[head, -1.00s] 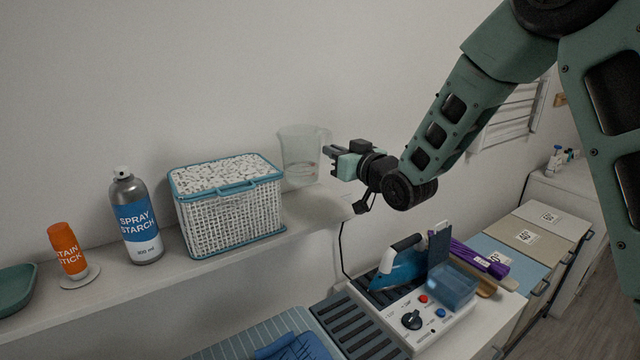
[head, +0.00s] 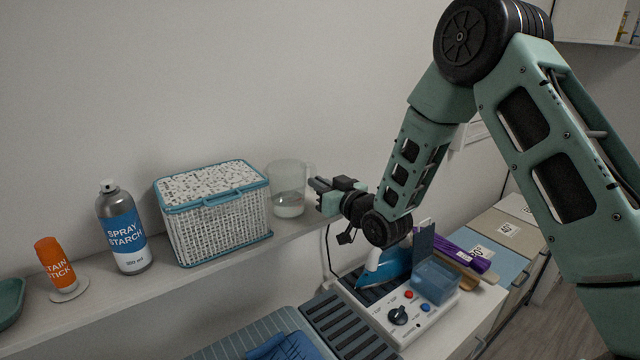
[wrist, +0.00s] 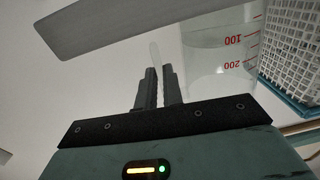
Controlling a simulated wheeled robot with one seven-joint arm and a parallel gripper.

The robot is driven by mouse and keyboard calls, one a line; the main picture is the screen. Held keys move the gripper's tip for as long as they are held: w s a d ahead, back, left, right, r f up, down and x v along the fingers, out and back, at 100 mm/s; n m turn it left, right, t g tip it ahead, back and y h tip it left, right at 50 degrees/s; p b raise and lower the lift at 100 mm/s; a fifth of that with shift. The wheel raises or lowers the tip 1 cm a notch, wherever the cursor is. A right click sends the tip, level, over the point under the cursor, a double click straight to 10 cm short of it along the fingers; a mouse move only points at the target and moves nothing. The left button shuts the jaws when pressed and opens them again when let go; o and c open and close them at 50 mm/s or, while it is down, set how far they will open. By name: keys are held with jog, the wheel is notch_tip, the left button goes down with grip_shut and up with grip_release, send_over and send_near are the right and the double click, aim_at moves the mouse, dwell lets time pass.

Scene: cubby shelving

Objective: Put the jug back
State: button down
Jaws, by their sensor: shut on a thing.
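The jug (head: 287,180) is clear, with a whitish lower part, and stands upright at the right end of the wall shelf, just right of the lidded basket. I cannot tell whether its base touches the shelf. My gripper (head: 318,190) comes from the right and is shut on the jug's handle. In the wrist view the handle rises between the two fingers of my gripper (wrist: 159,88), and the jug (wrist: 215,55) shows red marks, 100 and 200, beside the basket.
The white basket with blue trim (head: 215,215) stands close to the jug's left. A spray starch can (head: 125,230) and a stain stick (head: 55,263) are farther left on the shelf (head: 110,300). Below are a blue iron (head: 388,266) and a clear blue box (head: 435,281).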

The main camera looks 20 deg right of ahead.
jog(key=shift+f, duration=0.15)
jog(key=c, duration=1.5)
grip_release()
jog(key=shift+c, duration=0.2)
